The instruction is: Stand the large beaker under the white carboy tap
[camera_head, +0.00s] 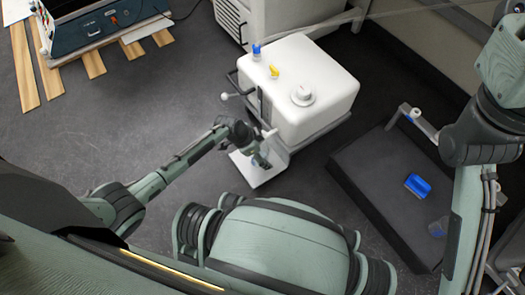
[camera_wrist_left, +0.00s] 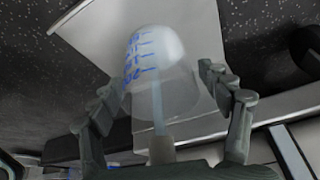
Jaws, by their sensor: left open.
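The large beaker (camera_wrist_left: 160,80) is clear with blue graduation marks and shows in the left wrist view. It is over or on a white plate (camera_wrist_left: 150,22); I cannot tell if its base rests there. My left gripper (camera_wrist_left: 165,90) is open, with one finger on each side of the beaker. In the head view my left gripper (camera_head: 259,157) is at the white plate (camera_head: 252,174), in front of the white carboy (camera_head: 318,82); the beaker is mostly hidden there. The tap is hard to make out. My right gripper is out of view.
A dark mat or tray (camera_head: 365,190) at the right holds a blue block-like item (camera_head: 417,185). A blue instrument (camera_head: 100,25) stands at the upper left by wooden slats (camera_head: 25,70). The grey floor (camera_head: 120,120) at the left is clear.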

